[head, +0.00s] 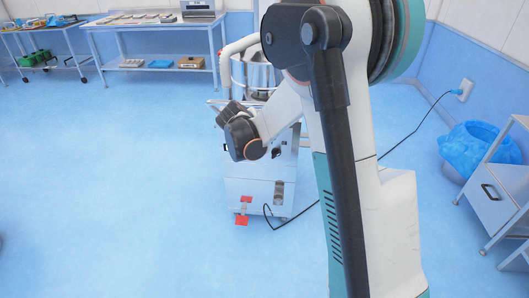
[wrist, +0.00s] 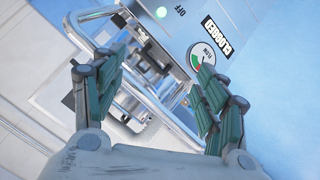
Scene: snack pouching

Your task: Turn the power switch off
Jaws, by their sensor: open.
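A white machine (head: 240,190) stands on the blue floor, partly hidden behind my arm. In the wrist view its panel (wrist: 185,40) shows an "OFF" label (wrist: 181,10), a lit green round light (wrist: 161,12), a dial gauge (wrist: 201,56) and a "CLOGGED" label (wrist: 222,33). I cannot tell for certain which part is the power switch. My gripper (wrist: 158,68) is open and empty in front of the machine, with a metal rail frame (wrist: 90,18) showing between and beyond its fingers. In the head view my arm hides much of the machine's upper front.
A black cable runs from the machine to a wall socket (head: 464,89). A blue-lined bin (head: 478,143) and a white cabinet (head: 492,200) stand at right. Tables (head: 155,28) line the back wall.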

